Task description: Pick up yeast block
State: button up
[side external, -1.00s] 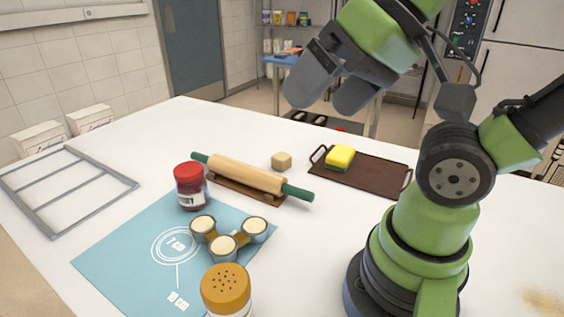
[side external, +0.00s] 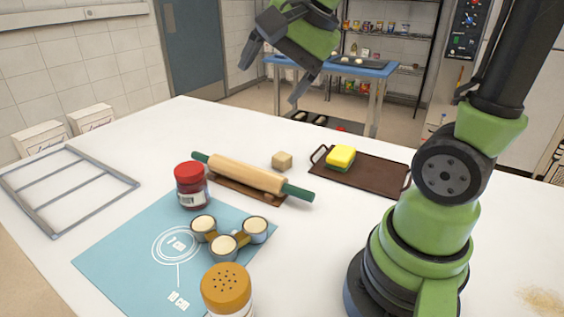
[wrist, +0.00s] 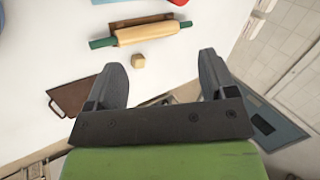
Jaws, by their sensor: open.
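The yeast block is a small beige cube (side external: 282,160) on the white table, between the rolling pin and the dark tray. It also shows in the wrist view (wrist: 138,61), just beyond my left finger and lying between the lines of the two fingers. My gripper (side external: 270,78) is open and empty, high above the far part of the table in the side view. Its two grey fingers also show spread apart in the wrist view (wrist: 165,75). Nothing is between them.
A rolling pin (side external: 245,174) with green handles lies on its stand beside the block. A dark tray (side external: 375,174) carries a yellow sponge (side external: 341,156). A red-lidded jar (side external: 190,186), metal cups (side external: 224,247) and a shaker (side external: 226,290) stand nearer. A wire rack (side external: 65,190) lies left.

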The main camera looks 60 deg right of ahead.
jog(key=w+d+f+m, duration=0.4)
jog(key=w+d+m, duration=0.2)
jog(key=m, duration=0.1)
jog(key=m+g+h, duration=0.2)
jog(key=m, duration=1.4)
send_near(283, 156)
jog(key=x, duration=0.5)
jog(key=shift+d+f, duration=0.2)
jog(key=shift+a+x, duration=0.1)
jog(key=shift+x, duration=1.35)
jog(key=shift+a+x, duration=0.15)
jog(key=shift+x, duration=1.3)
jog(key=shift+c, duration=0.4)
jog(key=c, duration=0.9)
